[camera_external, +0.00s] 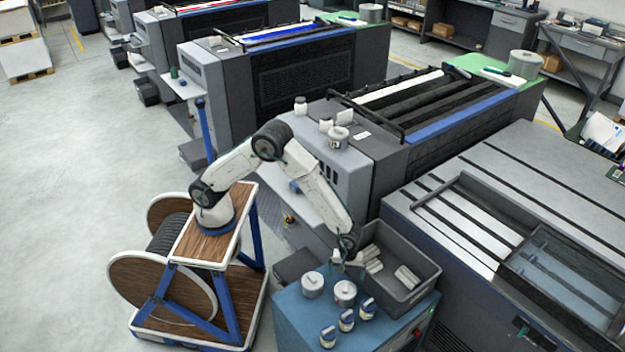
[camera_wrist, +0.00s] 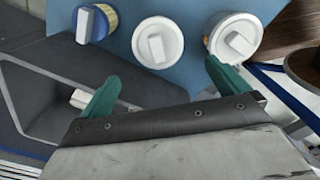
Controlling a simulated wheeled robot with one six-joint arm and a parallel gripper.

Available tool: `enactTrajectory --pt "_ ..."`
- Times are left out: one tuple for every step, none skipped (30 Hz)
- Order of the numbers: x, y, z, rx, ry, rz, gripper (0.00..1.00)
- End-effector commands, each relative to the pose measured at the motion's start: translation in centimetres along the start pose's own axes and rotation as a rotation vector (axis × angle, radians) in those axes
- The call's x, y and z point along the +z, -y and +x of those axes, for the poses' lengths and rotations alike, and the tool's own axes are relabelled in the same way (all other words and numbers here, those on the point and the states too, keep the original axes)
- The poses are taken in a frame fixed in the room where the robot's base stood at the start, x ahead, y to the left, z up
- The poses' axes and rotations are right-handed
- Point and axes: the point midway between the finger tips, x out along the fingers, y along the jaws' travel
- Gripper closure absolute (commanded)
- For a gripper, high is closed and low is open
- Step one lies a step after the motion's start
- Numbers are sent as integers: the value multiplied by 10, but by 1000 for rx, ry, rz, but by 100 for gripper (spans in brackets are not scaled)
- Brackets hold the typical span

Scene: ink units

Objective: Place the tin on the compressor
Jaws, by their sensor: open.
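Two grey, white-lidded tins stand upright side by side on a blue cabinet (camera_external: 290,318), which may be the compressor. The left tin (camera_external: 312,284) and the right tin (camera_external: 345,293) both show in the external view. In the wrist view, one lidded tin (camera_wrist: 158,43) lies just beyond my fingertips and another tin (camera_wrist: 234,38) is to its right. My gripper (camera_external: 346,262) is above the cabinet, close behind the right tin. In the wrist view my green fingers (camera_wrist: 162,82) are spread apart with nothing between them. Another tin (camera_external: 338,138) stands on the nearest press.
Several blue-and-white bottles (camera_external: 346,320) stand at the cabinet's front. A grey crate (camera_external: 425,290) with white rolls sits beside the tins, close to my gripper; it also shows in the wrist view (camera_wrist: 75,125). Large presses (camera_external: 430,145) stand behind. Open floor lies at left.

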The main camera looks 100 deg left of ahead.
Motion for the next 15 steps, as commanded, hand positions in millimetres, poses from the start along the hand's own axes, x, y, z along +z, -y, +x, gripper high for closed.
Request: enactTrajectory --pt "-4 2 -19 10 2 27 0" --pt "-8 5 -30 13 2 52 0" --pt "-13 9 -48 18 3 93 0" --pt "-18 15 -63 21 3 128 0" --pt "-23 20 -79 25 3 166 0" --pt "-30 30 -100 29 2 221 0" --pt "-35 38 -116 33 2 264 0" --pt "-40 46 -131 36 1 305 0" --pt "-47 58 -150 39 -1 361 0" --pt "-52 67 -163 42 -2 404 0" --pt "-57 77 -176 45 -3 445 0" --pt "-64 90 -193 49 -5 500 0" --pt "-68 101 -205 51 -7 543 0" --pt "-73 112 -216 54 -9 585 0" --pt "-79 127 -230 58 -12 641 0"
